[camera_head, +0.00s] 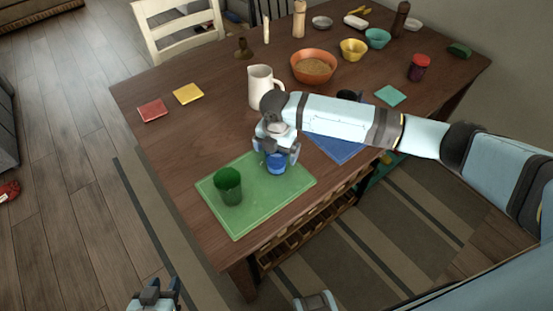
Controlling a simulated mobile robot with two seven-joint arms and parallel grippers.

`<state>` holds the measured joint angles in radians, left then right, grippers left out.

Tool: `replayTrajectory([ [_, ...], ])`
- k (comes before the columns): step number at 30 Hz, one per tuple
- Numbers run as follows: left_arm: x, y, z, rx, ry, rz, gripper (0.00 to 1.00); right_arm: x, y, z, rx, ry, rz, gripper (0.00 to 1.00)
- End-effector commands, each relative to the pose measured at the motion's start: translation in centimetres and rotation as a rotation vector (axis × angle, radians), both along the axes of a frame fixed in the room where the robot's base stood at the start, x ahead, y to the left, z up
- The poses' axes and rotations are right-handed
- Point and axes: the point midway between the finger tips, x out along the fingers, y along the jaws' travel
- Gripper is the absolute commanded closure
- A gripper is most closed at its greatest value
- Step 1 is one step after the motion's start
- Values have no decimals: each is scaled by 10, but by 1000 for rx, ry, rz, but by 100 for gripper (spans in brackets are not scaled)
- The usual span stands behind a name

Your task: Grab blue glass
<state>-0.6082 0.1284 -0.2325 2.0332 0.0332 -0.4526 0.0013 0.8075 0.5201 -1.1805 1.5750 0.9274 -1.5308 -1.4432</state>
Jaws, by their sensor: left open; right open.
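The blue glass (276,165) stands near the upper right part of the green cutting board (250,206) on the wooden table. My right gripper (276,153) points down at the glass from above, with one finger on each side of its upper part. The fingers are open, and I cannot tell whether they touch the glass. The gripper hides the top of the glass. My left gripper (155,295) is open and empty at the bottom of the view, off the table's near left side.
A green glass (228,186) stands on the same board, left of the blue one. A white pitcher (261,86) stands behind my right gripper. A blue board (335,146) lies partly under my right arm. Several bowls and jars fill the far side. The table's left part is mostly clear.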

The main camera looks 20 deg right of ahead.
Motion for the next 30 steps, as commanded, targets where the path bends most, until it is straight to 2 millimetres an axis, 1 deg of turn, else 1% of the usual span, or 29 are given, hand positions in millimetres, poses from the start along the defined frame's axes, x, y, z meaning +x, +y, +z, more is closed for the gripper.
replayTrajectory([
  [1, 0, 0, -1, -1, 0, 1, 57, 0, 0, -9, -1, 2, -1, 0],
  [3, 1, 0, -1, -2, 0, 1, 57, 0, 0, -16, -1, 0, 0, 0],
  [10, 2, -2, 1, -6, -2, 3, 57, 0, -1, -18, -1, -2, 0, 0],
  [11, 2, -2, 1, -7, -2, 3, 57, 0, -1, -18, -1, -2, 0, 5],
  [12, 2, -2, 1, -8, -2, 4, 57, 0, -1, -18, -1, -2, 0, 14],
  [14, 2, -3, 1, -9, -3, 5, 57, 0, -1, -18, -1, -2, 0, 28],
  [15, 2, -3, 1, -9, -3, 5, 57, 0, -1, -18, -1, -2, 0, 37],
  [17, 2, -3, 1, -10, -2, 4, 57, 0, -1, -18, 0, -1, 0, 51],
  [18, 2, -3, 1, -10, -2, 4, 57, 0, -1, -18, 0, -1, 0, 60],
  [30, 1, -3, 1, -7, -2, 2, 57, 1, -1, -15, -1, -2, 0, 61],
])
